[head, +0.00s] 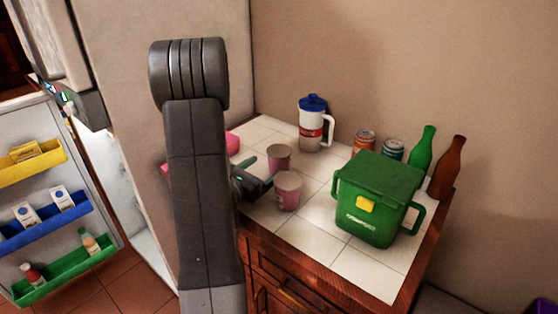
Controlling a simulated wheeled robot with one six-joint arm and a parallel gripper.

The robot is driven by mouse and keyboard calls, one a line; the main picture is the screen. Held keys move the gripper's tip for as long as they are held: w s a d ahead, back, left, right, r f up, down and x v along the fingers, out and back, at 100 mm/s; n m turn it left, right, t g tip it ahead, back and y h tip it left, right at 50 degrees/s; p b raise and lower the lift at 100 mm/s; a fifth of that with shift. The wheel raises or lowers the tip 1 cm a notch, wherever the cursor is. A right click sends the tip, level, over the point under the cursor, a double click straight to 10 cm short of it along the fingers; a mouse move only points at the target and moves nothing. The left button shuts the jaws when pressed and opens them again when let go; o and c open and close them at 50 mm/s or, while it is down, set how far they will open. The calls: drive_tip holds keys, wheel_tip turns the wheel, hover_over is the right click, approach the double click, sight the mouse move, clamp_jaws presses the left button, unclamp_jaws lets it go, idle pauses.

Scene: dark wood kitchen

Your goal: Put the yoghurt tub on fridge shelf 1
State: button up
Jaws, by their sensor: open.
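Two pink tubs, which look like yoghurt tubs, stand upright on the white tiled counter. One pink tub (279,157) is farther back and the other pink tub (288,192) is nearer the front edge. I cannot tell which one the task means. My gripper (262,182) is open and empty, just left of both tubs; I cannot tell whether it touches either. My arm hides part of the counter behind it. The fridge door (88,165) stands open at the left; the inside shelves are not clearly seen, so shelf 1 cannot be picked out.
A green lidded bin (380,180) stands right of the tubs. Behind are a white jug with a blue lid (312,130), two cans (364,142), a green bottle (421,152) and a brown bottle (447,168). A pink object (232,143) is partly hidden behind my arm.

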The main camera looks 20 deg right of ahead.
sight(272, 162)
drive_tip(key=shift+x, duration=0.75)
drive_tip(key=x, duration=0.1)
drive_tip(key=p+x, duration=0.1)
drive_tip(key=x, duration=0.2)
drive_tip(key=shift+s+d+r, duration=0.1)
drive_tip(key=shift+d+r, duration=0.15)
drive_tip(key=shift+r, duration=0.05)
drive_tip(key=shift+w+d+f, duration=0.1)
drive_tip(key=shift+w+d, duration=0.2)
drive_tip(key=shift+d, duration=0.1)
drive_tip(key=c, duration=1.2)
